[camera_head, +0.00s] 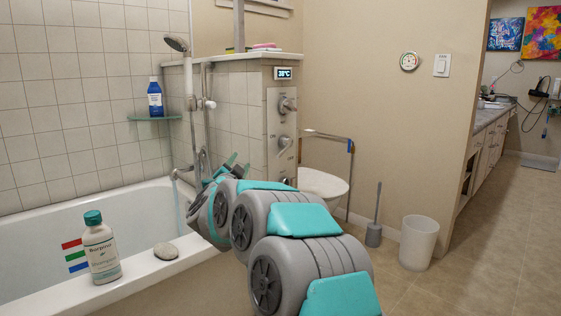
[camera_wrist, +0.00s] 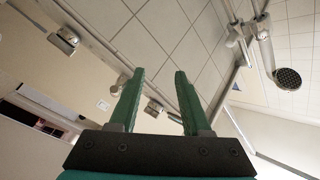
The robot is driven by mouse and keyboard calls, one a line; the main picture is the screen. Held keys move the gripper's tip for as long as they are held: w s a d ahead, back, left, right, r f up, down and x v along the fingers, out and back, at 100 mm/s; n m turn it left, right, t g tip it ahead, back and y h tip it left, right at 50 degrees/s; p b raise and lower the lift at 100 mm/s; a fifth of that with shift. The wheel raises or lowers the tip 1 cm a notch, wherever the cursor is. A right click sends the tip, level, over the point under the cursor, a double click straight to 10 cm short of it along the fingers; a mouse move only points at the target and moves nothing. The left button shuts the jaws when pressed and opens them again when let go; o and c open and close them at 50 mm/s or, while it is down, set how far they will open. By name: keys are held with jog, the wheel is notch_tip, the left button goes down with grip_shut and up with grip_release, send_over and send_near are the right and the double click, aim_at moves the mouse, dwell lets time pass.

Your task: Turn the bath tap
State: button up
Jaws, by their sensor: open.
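The bath tap's chrome spout (camera_head: 182,172) juts over the far end of the white bathtub (camera_head: 120,215), with a pale bluish streak like running water below it. Grey control knobs sit on a panel to its right: an upper knob (camera_head: 287,104) and a lower knob (camera_head: 284,142). I cannot tell which one works the bath tap. My gripper (camera_head: 236,164) is near the tiled end wall, partly hidden by my arm. In the wrist view its green fingers (camera_wrist: 160,75) are apart and empty. One knob (camera_wrist: 155,108) shows beyond and between them; another knob (camera_wrist: 63,40) is at upper left.
A shampoo bottle (camera_head: 101,248) and a stone (camera_head: 166,251) stand on the tub rim. A blue bottle (camera_head: 155,97) is on a corner shelf. The shower head (camera_head: 176,43) hangs above the tub. A toilet (camera_head: 325,186), brush (camera_head: 374,230) and bin (camera_head: 418,243) are right.

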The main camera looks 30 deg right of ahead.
aim_at(277, 157)
jog(key=s+d+m+g+h, duration=0.1)
jog(key=d+h, duration=0.1)
jog(key=s+d+m+g+h, duration=0.1)
jog(key=d+m+g+h, duration=0.1)
jog(key=d, duration=0.1)
jog(key=s+d+f+m+g+h, duration=0.1)
jog(key=d+m+h, duration=0.1)
jog(key=d, duration=0.1)
jog(key=shift+s+d+f+b, duration=0.1)
jog(key=shift+d+b, duration=0.15)
jog(key=shift+b, duration=0.1)
jog(key=shift+x, duration=3.75)
jog(key=shift+f, duration=0.1)
grip_shut()
